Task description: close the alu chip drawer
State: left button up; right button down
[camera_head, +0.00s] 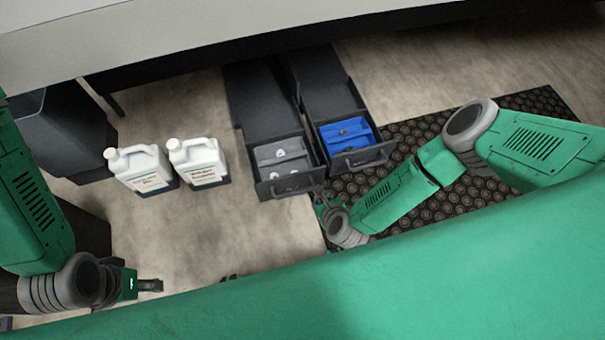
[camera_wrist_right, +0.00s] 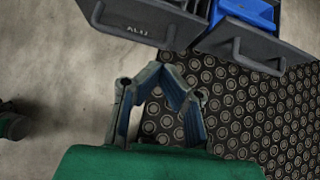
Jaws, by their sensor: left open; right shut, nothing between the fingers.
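The alu chip drawer (camera_head: 284,187) is pulled out, the left of two dark drawers side by side. It holds a grey insert with small pale items. In the right wrist view its front (camera_wrist_right: 135,28) reads "ALU" and has a bar handle (camera_wrist_right: 130,27) at the top of the picture. My right gripper (camera_head: 322,197) is close in front of this drawer's right front corner. In the wrist view its fingertips (camera_wrist_right: 163,70) meet with nothing between them, apart from the handle. My left gripper (camera_head: 158,285) is open and empty at lower left, far from the drawers.
The right drawer (camera_head: 368,158) is also out, with a blue insert (camera_head: 346,136). Two white jugs (camera_head: 142,168) (camera_head: 199,162) stand on the floor left of the drawers. A black studded mat (camera_head: 440,205) lies to the right. Bare floor is open in front of the jugs.

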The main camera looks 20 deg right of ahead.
jog(key=m, duration=0.1)
jog(key=b, duration=0.6)
send_near(308, 174)
jog(key=x, duration=0.4)
jog(key=s+x, duration=0.1)
jog(key=x, duration=0.1)
jog(key=shift+w+a+f, duration=0.1)
jog(key=shift+a+f, duration=0.05)
jog(key=shift+f, duration=0.3)
jog(key=shift+w, duration=0.6)
jog(key=shift+w+r, duration=0.1)
